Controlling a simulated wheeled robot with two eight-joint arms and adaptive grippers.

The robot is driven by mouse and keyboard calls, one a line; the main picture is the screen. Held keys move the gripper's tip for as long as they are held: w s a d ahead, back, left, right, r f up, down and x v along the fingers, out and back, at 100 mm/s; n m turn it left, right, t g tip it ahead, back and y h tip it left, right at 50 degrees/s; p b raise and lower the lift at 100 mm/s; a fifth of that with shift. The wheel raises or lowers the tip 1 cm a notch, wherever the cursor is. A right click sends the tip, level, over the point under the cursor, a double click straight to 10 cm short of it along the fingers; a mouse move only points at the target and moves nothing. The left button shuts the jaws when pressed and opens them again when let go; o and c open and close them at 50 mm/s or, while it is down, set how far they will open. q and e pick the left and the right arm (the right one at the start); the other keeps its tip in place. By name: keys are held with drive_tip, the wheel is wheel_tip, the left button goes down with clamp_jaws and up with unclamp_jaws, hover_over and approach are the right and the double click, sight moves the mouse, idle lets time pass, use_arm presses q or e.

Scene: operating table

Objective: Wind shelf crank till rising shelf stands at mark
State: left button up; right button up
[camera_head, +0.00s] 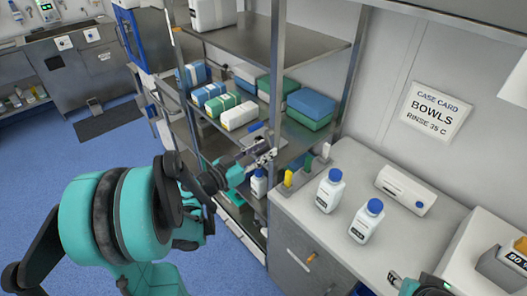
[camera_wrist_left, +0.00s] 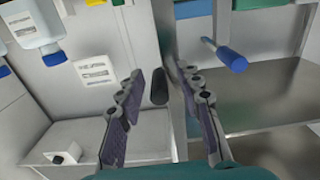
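My left gripper (camera_head: 264,157) is at the front right post of the steel shelf rack, by the corner of the counter. In the left wrist view its two fingers (camera_wrist_left: 165,110) stand apart, open. A short dark cylinder (camera_wrist_left: 158,87), possibly the crank's grip, shows between them, with gaps on both sides. In the head view the gripper hides this spot. A shelf (camera_head: 225,127) carries blue, green and white packs; I cannot tell whether it is the rising one. No mark is clearly readable. My right gripper (camera_head: 418,287) is partly cut off at the bottom right.
Two blue-capped white bottles (camera_head: 329,190) (camera_head: 367,222) stand on the counter (camera_head: 300,205), beside a white device (camera_head: 404,190). A small rack with coloured pieces (camera_head: 290,178) stands near the counter's left edge. A blue-ended rod (camera_wrist_left: 226,53) juts out near my left fingers.

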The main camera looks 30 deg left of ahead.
sight(269, 142)
use_arm(q)
drive_tip(key=shift+w, duration=0.1)
clamp_jaws()
drive_tip(key=shift+d+r+n, duration=0.1)
drive_tip(key=shift+d+n, duration=0.15)
drive_tip(key=shift+n, duration=0.35)
drive_tip(key=shift+d+r+n, duration=0.1)
drive_tip(key=shift+d+n, duration=0.05)
drive_tip(key=shift+n, duration=0.35)
drive_tip(key=n, duration=0.2)
drive_tip(key=r+n, duration=0.1)
drive_tip(key=shift+s+d+n, duration=0.3)
drive_tip(key=shift+d, duration=0.1)
drive_tip(key=n, duration=0.1)
drive_tip(key=r+n, duration=0.1)
drive_tip(key=n, duration=0.1)
drive_tip(key=r+n+p, duration=0.1)
drive_tip(key=n, duration=0.1)
drive_tip(key=shift+s+d, duration=0.15)
drive_tip(key=shift+d, duration=0.25)
drive_tip(key=n, duration=0.1)
drive_tip(key=r+n, duration=0.1)
drive_tip(key=n, duration=0.1)
drive_tip(key=n+p, duration=0.1)
drive_tip(key=n, duration=0.1)
drive_tip(key=shift+r, duration=0.3)
